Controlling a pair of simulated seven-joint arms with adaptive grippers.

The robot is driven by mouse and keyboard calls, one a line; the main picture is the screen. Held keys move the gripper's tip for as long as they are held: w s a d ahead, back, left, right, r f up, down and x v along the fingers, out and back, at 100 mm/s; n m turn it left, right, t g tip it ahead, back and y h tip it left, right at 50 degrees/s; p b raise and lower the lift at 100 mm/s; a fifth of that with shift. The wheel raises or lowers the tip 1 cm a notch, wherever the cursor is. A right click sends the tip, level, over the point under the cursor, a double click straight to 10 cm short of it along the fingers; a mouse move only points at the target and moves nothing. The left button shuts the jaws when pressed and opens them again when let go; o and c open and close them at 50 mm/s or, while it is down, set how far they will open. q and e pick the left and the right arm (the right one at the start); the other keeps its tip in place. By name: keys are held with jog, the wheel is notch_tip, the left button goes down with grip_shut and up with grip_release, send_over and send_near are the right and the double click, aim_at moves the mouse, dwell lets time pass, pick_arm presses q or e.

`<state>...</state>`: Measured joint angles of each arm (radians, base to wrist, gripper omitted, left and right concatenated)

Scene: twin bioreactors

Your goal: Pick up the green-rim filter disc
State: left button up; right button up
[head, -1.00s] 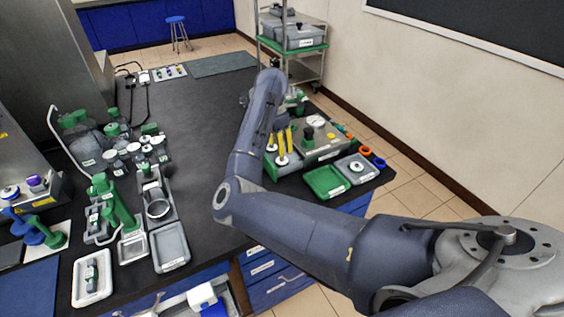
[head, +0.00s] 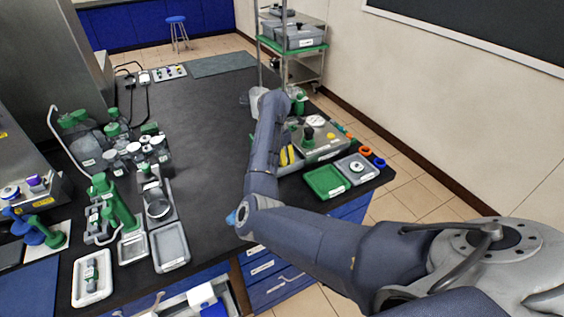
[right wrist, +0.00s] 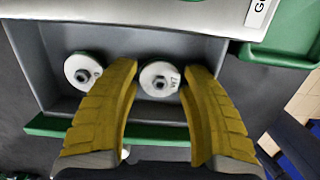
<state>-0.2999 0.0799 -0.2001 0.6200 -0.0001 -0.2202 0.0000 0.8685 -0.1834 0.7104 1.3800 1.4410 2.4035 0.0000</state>
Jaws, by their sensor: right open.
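Two white discs with dark centre hubs lie in a grey tray (right wrist: 40,60) in the right wrist view. One disc (right wrist: 82,74) is at the left; the other disc (right wrist: 157,82) lies between my fingertips. In the head view my right gripper (head: 289,156) is over the right bench area, and my arm hides much of the tray there. My left gripper is not in view.
A metal box (head: 322,146) adjoins the tray. A green tray (head: 326,182) and a grey tray (head: 344,161) lie in front, with orange and blue rings at the bench edge. Bottles and trays crowd the left; the middle of the bench (head: 200,120) is clear.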

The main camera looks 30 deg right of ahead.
jog(key=shift+c, duration=0.4)
jog(key=c, duration=0.5)
jog(key=shift+o, duration=0.2)
jog(key=shift+r, duration=0.15)
